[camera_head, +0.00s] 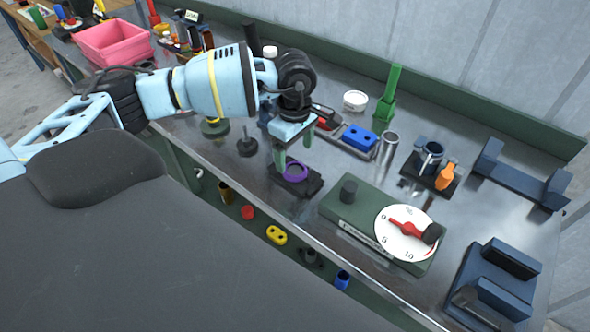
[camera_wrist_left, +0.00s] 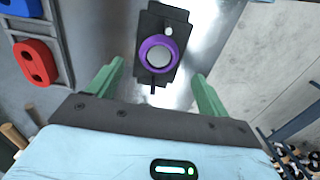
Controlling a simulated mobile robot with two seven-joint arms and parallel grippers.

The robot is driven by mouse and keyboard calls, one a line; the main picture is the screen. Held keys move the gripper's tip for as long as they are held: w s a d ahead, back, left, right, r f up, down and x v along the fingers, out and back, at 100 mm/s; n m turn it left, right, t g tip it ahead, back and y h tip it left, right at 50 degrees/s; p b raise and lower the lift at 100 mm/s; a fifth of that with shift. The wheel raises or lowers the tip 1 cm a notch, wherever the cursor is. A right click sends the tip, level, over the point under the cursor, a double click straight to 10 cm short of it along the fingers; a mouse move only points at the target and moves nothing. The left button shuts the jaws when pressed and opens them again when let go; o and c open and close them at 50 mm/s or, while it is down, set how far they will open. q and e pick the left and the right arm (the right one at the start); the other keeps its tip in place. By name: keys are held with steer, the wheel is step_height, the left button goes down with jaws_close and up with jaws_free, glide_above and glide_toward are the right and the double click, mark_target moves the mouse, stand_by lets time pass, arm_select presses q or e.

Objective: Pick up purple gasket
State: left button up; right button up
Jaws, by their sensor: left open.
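The purple gasket (camera_head: 295,171) is a ring that sits on a small black fixture (camera_head: 311,184) near the front edge of the metal bench. In the left wrist view the purple gasket (camera_wrist_left: 158,41) lies around a round grey post on the black fixture (camera_wrist_left: 178,17). My left gripper (camera_head: 293,153) points down over the gasket with its green fingers apart. In the left wrist view the left gripper (camera_wrist_left: 160,85) is open and empty, with the gasket ahead of and between the two fingers. My right gripper is not in view.
A green box with a white dial (camera_head: 406,233) stands right of the fixture. A blue gasket (camera_head: 359,138) lies in a tray behind, and a metal cylinder (camera_head: 388,144) stands near it. A yellow part (camera_head: 276,235) and a red part (camera_head: 248,212) are below the bench's front edge.

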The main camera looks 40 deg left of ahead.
mark_target(295, 170)
arm_select(q)
steer(key=shift+f, duration=2.6)
steer(key=shift+c, duration=0.5)
steer(key=c, duration=1)
